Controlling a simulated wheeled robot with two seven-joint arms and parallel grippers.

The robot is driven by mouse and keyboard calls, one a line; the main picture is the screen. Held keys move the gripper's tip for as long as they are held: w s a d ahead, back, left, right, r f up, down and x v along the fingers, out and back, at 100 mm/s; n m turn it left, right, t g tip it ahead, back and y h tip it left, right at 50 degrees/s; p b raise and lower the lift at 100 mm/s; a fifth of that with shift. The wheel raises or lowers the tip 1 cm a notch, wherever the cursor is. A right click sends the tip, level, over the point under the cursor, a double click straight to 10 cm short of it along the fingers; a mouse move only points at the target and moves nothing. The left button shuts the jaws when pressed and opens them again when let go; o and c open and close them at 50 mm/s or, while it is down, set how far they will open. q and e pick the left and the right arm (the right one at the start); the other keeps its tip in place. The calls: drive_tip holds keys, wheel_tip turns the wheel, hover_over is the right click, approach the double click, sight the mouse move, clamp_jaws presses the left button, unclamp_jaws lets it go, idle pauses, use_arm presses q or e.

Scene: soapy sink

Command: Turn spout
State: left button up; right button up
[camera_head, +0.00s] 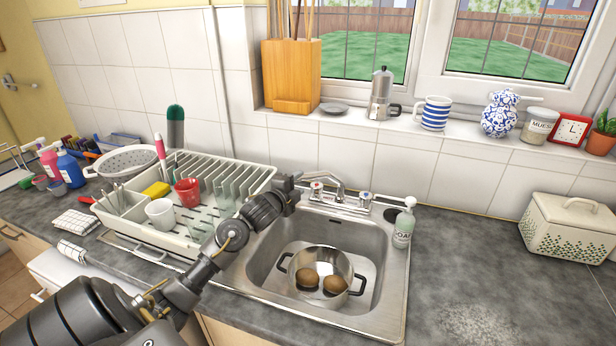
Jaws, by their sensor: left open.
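The chrome tap stands at the back rim of the steel sink (384,285), with a handle on each side. Its spout (329,179) shows above the rim and points toward the left of the picture. My left arm comes in from the lower left, over the dish rack and the sink's left edge. My left gripper (300,184) is open, at the left end of the tap, close to the left handle and the spout's end. I cannot tell whether it touches them. The fingers are small and partly hidden by the wrist. My right gripper is out of view.
A two-handled pot (320,258) with brown round items sits in the sink. A soap bottle (404,224) stands at the sink's back right corner. A white dish rack (172,232) with cups is on the left. The counter right of the sink is clear up to a bread bin (568,228).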

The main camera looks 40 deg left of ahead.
sight(306, 179)
use_arm(q)
drive_tip(key=p+x, duration=0.1)
drive_tip(key=x, duration=0.6)
drive_tip(key=shift+w+f, duration=0.1)
drive_tip(key=shift+c, duration=0.2)
clamp_jaws()
